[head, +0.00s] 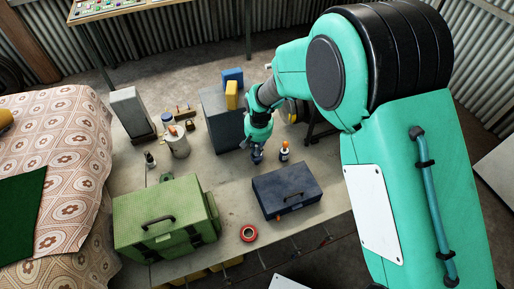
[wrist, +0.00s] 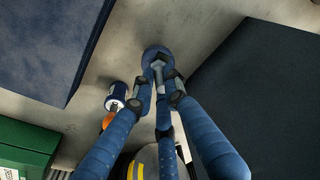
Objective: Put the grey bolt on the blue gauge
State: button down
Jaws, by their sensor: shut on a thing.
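My gripper (wrist: 160,92) is shut on the grey bolt (wrist: 158,71), which shows as a small pale piece between the blue fingertips. The blue gauge (wrist: 155,52) is a round blue thing on the worktop, just beyond the fingertips in the wrist view. The bolt overlaps the gauge's near side in that view; I cannot tell whether they touch. In the head view my gripper (head: 257,154) points down at the worktop, between the grey cabinet and a small bottle. The bolt is too small to make out there, and the gauge is not clear.
The small bottle with an orange tip (head: 284,151) stands close by; it shows in the wrist view too (wrist: 117,92).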

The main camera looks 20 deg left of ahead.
jog(key=shift+f, duration=0.1)
jog(key=c, duration=1.7)
grip_release()
jog(key=shift+c, duration=0.2)
notch_tip(320, 180, up, 12)
jog(key=s+d+p, duration=0.1)
